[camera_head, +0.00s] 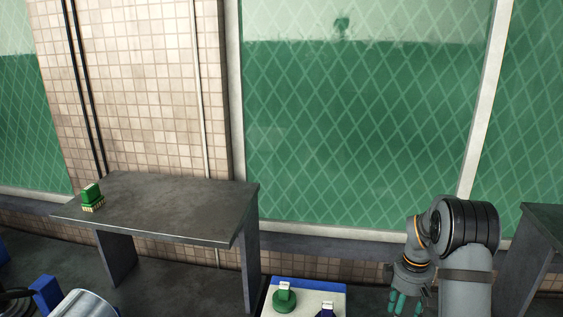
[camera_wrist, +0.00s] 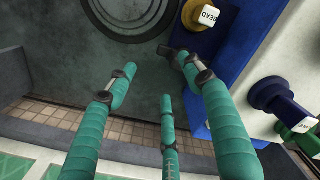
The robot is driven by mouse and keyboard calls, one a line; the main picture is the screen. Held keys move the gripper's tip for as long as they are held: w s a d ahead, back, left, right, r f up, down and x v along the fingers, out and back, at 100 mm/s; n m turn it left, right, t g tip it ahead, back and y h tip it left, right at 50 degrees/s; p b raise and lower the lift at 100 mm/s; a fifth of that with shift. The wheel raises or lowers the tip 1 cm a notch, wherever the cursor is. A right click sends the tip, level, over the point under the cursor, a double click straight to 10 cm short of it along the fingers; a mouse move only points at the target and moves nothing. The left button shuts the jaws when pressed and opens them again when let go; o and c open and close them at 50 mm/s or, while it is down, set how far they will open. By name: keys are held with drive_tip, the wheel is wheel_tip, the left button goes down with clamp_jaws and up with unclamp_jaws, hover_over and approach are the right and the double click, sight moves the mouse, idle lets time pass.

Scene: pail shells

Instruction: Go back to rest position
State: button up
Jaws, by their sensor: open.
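My gripper (camera_head: 408,298) hangs at the lower right in the head view, fingers pointing down. In the wrist view its green segmented fingers (camera_wrist: 150,78) are spread apart with nothing between them. One fingertip overlaps the edge of a blue part (camera_wrist: 228,55) in that view; I cannot tell if they touch. The arm is bent, with its forearm rising from the bottom edge of the head view.
A white-topped board (camera_head: 306,291) with blue edging carries a green piece (camera_head: 285,298) and a dark blue piece (camera_head: 326,313). A yellow piece (camera_wrist: 198,14) shows in the wrist view. A grey table (camera_head: 170,205) holds another green piece (camera_head: 92,198). A metal pail (camera_head: 82,306) stands lower left.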

drive_tip(key=shift+n, duration=0.5)
drive_tip(key=a, duration=0.1)
drive_tip(key=w+a, duration=0.1)
drive_tip(key=a, duration=0.2)
drive_tip(key=shift+w+a, duration=0.3)
drive_tip(key=shift+a, duration=0.1)
drive_tip(key=shift+d+f+b, duration=0.2)
drive_tip(key=shift+f+b, duration=0.1)
drive_tip(key=shift+s+r, duration=0.1)
